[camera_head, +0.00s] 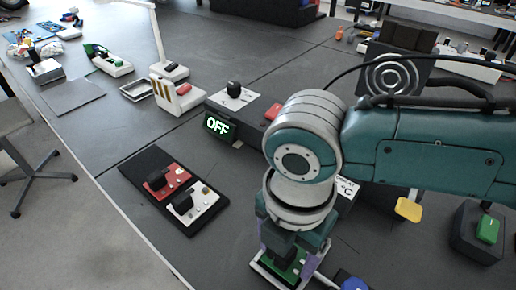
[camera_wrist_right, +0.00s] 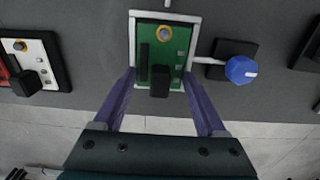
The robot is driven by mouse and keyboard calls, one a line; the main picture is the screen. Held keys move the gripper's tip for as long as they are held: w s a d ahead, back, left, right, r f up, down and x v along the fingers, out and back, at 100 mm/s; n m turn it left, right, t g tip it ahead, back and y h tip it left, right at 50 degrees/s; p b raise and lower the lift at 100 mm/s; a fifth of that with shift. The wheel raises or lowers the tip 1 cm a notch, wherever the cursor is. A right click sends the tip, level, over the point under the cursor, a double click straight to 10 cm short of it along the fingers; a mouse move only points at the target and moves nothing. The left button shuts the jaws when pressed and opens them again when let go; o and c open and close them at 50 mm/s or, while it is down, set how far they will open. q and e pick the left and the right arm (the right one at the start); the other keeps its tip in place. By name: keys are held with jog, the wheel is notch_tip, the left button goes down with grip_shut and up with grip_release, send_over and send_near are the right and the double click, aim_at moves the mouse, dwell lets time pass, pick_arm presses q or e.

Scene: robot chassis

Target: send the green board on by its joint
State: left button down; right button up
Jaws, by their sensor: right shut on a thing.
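The green board (camera_wrist_right: 177,65) has a grey disc and a black block on it and lies in a white frame (camera_wrist_right: 133,40). In the head view the green board (camera_head: 290,270) is at the bottom centre, partly hidden by my right arm. My right gripper (camera_wrist_right: 160,78) has its purple fingers on both sides of the board's near end and is shut on it. A white bar runs from the frame's side toward a blue knob (camera_wrist_right: 241,70) on a dark base; the knob also shows in the head view (camera_head: 354,284). My left gripper is not in view.
A dark tray (camera_head: 133,163) with a red board (camera_head: 166,181) and a white board (camera_head: 205,200) lies left. A lit OFF sign (camera_head: 217,125) stands behind. At right are a yellow pad (camera_head: 409,209) and a green button (camera_head: 488,229) on a dark box. Bare table lies between tray and arm.

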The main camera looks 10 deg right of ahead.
pick_arm(q)
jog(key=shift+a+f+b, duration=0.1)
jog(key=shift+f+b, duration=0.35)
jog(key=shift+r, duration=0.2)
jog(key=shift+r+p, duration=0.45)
jog(key=shift+p, duration=0.2)
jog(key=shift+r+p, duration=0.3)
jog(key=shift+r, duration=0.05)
dwell(1.3)
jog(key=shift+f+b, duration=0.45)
dwell(0.3)
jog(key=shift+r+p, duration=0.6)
jog(key=shift+p, duration=0.05)
